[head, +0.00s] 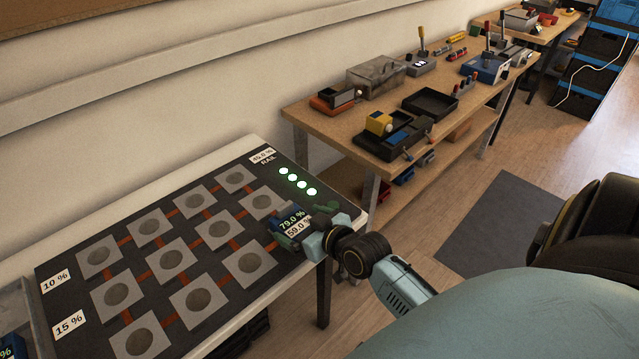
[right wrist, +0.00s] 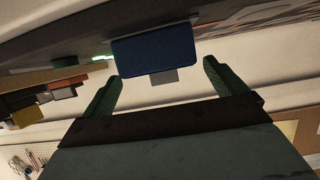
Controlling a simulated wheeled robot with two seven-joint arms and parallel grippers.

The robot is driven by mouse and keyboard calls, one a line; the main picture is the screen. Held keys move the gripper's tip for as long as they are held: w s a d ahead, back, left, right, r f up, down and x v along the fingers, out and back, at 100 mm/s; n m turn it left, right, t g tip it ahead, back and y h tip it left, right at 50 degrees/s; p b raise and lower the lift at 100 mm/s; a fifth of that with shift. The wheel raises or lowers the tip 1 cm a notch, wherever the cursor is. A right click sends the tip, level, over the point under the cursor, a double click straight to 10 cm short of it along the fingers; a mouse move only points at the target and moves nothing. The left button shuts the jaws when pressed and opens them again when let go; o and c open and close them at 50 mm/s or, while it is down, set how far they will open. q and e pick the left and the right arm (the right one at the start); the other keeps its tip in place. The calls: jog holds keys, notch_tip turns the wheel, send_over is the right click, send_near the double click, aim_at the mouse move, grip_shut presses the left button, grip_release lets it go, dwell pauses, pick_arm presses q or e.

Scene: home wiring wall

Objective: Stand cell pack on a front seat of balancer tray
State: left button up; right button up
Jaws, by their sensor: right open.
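The balancer tray (head: 83,237) is a dark board with several grey square seats joined by orange strips, on a pale bench in the head view. My right gripper (head: 304,226) is open at the board's right end. A dark blue block, which looks like a cell pack (right wrist: 157,57), shows between its fingers (right wrist: 158,84) in the right wrist view, with a small grey tab below. Whether the fingers touch it is unclear. In the head view, 79.0 % and 59.0 % labels (head: 292,221) show there; the gripper partly hides the pack. My left gripper is out of view.
A grey bin (head: 18,290) at the lower left holds a blue item with a partly cut-off percent label. Four green lights (head: 298,182) glow on the board. A wooden workbench (head: 330,128) with tools and boxes stands behind. Most seats look empty.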

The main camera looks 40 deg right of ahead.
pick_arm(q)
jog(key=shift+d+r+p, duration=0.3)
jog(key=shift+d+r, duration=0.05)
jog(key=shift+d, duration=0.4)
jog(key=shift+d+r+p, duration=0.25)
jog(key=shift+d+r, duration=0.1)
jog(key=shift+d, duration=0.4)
pick_arm(e)
jog(key=v, duration=0.8)
jog(key=shift+f, duration=0.1)
